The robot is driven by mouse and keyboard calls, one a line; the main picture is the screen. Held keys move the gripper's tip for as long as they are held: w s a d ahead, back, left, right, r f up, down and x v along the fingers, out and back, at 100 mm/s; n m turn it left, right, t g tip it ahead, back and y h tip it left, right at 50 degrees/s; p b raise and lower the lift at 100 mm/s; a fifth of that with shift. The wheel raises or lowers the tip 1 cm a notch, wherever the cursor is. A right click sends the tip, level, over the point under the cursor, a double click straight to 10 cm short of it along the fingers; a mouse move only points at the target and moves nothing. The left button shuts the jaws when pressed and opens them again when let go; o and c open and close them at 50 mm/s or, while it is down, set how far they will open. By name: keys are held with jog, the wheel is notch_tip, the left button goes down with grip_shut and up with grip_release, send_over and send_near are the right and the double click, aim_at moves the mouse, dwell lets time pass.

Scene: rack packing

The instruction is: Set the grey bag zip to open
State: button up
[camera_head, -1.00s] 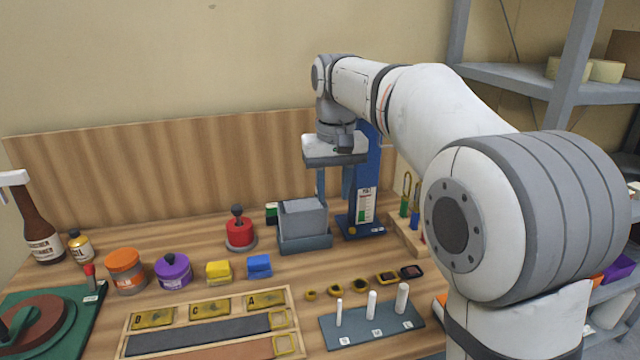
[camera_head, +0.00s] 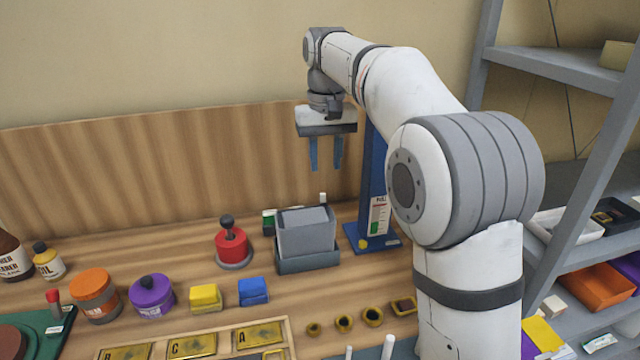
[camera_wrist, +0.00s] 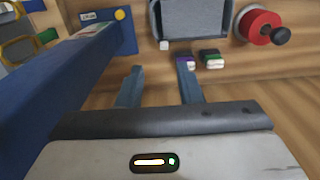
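The grey bag (camera_head: 306,236) is a boxy grey thing with a lighter top, upright in a dark grey tray (camera_head: 308,262) at the back of the bench. A small white tab (camera_head: 323,198) stands at its back right corner; it also shows in the wrist view (camera_wrist: 164,45), and I cannot tell whether it is the zip's pull. The zip's state is not readable. My gripper (camera_head: 326,168) is open and empty, fingers pointing down, above and behind the bag's right side. In the wrist view the fingers (camera_wrist: 160,68) are apart, with the bag (camera_wrist: 195,18) beyond them.
A blue post stand (camera_head: 372,200) rises close to the right of my gripper. A red knobbed pot (camera_head: 233,248) is left of the bag, and a small green-and-black block (camera_head: 269,222) is behind it. Yellow (camera_head: 205,297) and blue (camera_head: 252,291) blocks lie in front. The wooden back panel (camera_head: 150,180) is behind.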

aim_at(323, 199)
jog(key=f, duration=0.4)
jog(key=f+b, duration=0.1)
jog(key=f, duration=0.2)
jog(key=shift+s+a, duration=0.25)
jog(key=shift+a, duration=0.05)
jog(key=shift+c, duration=0.3)
grip_shut()
